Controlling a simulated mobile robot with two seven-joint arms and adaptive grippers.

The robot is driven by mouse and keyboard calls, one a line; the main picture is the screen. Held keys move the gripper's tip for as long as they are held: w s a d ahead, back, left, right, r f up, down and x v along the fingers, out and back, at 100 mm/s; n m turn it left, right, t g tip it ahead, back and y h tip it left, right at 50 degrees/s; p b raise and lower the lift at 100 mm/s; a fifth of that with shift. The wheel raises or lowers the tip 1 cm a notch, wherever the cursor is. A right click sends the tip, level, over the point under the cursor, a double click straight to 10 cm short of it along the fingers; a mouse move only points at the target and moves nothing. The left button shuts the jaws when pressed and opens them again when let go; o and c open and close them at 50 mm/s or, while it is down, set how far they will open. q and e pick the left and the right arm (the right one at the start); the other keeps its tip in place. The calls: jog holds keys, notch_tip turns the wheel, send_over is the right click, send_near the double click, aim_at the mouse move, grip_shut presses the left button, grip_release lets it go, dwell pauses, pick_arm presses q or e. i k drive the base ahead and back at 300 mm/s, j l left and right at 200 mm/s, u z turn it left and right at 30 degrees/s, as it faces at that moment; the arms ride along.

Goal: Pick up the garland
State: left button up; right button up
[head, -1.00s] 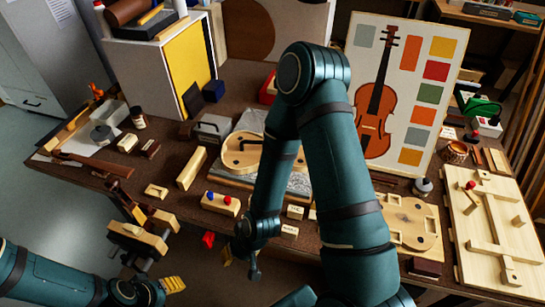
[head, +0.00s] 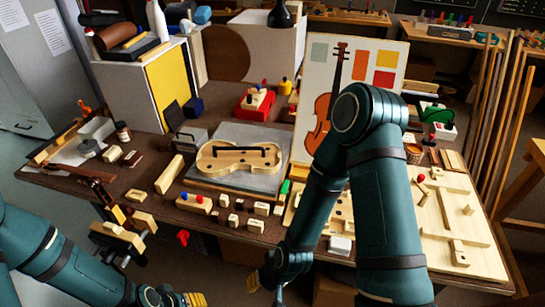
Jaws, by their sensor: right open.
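I cannot make out a garland for certain. A small red piece (head: 183,237) hangs at the front edge of the workbench, and whether it belongs to a garland I cannot tell. My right gripper (head: 268,287) is open, low in front of the bench's front edge, pointing down, with nothing seen between its fingers. My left gripper (head: 185,299) is at the bottom edge of the head view, partly cut off. Its yellowish fingertips show, but not whether they are apart. My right arm hides part of the bench and of the violin picture.
The workbench (head: 150,200) is crowded. A violin body form (head: 238,160) lies on a grey slab. A violin poster (head: 318,60) stands behind, and a pale wooden board (head: 450,225) lies at right. A vise (head: 117,237) juts from the front left. Floor shows at lower left.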

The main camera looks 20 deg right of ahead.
aim_at(217, 158)
jog(key=z, duration=1.6)
jog(key=j+z, duration=0.1)
jog(key=z, duration=0.3)
jog(key=j+z, duration=0.1)
jog(key=z, duration=0.35)
jog(key=j+z, duration=0.1)
jog(key=z, duration=0.3)
jog(key=k+j, duration=0.15)
jog(key=j, duration=0.2)
jog(key=k+j, duration=0.15)
jog(key=j, duration=0.2)
jog(key=k+j, duration=0.2)
jog(key=j, duration=0.15)
jog(key=k+j, duration=0.15)
jog(key=j, duration=0.2)
jog(key=k+j, duration=0.15)
jog(key=j, duration=0.2)
